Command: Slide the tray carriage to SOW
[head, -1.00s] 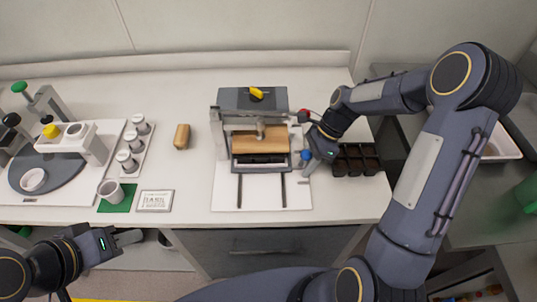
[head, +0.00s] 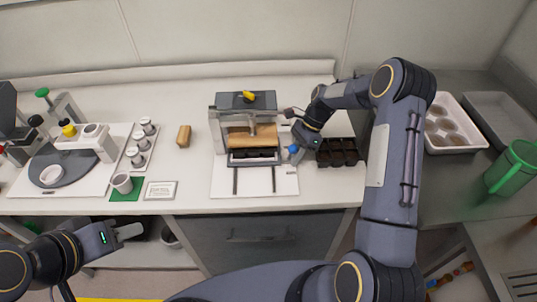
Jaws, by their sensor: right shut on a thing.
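The seeding machine (head: 246,102) stands mid-bench, with a yellow knob on its dark top and a wooden board (head: 250,136) under its frame. The tray carriage (head: 254,162) sits low in it, its dark front bar over two black rails (head: 235,181) on a white base plate. Dark tray cells (head: 253,153) show between board and bar. My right gripper (head: 297,149) is at the carriage's right side, shut at the blue knob (head: 293,149); its jaws are mostly hidden. My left gripper (head: 128,232) hangs before the bench, away from the machine; its opening is unclear. No SOW marking is readable.
A black cell tray (head: 338,153) lies right of my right gripper. A wooden block (head: 184,136), a label card (head: 161,191), a cup on a green mat (head: 125,196) and several vials stand left. The base plate's front is clear.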

